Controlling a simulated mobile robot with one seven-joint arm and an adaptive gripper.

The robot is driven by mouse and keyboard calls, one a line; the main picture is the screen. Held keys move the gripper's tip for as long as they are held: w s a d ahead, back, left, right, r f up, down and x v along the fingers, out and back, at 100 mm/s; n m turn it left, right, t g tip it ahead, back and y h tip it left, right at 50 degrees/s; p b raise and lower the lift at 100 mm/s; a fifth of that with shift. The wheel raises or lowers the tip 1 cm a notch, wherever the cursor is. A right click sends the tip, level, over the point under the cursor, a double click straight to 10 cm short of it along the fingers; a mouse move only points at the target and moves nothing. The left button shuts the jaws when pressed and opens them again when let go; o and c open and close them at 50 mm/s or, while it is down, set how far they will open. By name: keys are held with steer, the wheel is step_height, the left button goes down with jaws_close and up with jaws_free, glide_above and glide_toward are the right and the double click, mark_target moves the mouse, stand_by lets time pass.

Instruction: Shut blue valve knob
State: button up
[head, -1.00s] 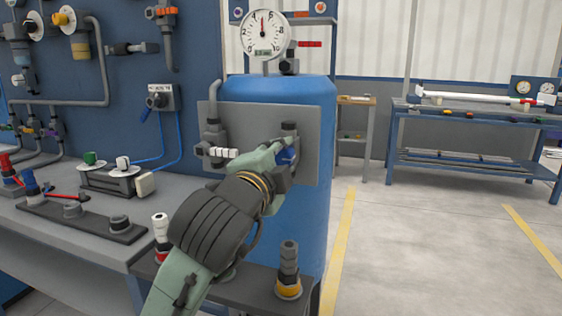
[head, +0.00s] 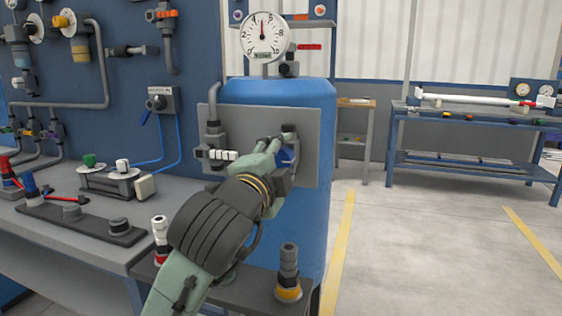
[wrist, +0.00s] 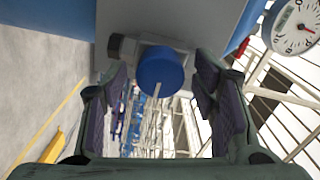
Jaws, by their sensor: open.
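The blue valve knob (wrist: 160,70) is a round blue cap on a grey fitting, in the upper middle of the wrist view. In the head view only a blue part of the knob (head: 287,156) shows, partly hidden by my gripper (head: 279,143). In the wrist view my gripper (wrist: 163,100) is open, with one finger on each side of the knob and a visible gap to it. I cannot tell how deep the knob lies between the fingers. The grey panel (head: 305,118) carrying the valve is fixed to the front of a blue tank (head: 315,230).
A round gauge (head: 264,38) stands above the tank. A second fitting with a white ribbed part (head: 223,155) is left of my gripper on the panel. A workbench (head: 60,232) stands at left. The floor (head: 420,240) at right is open.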

steer(key=v, duration=0.7)
steer(key=shift+s, duration=0.25)
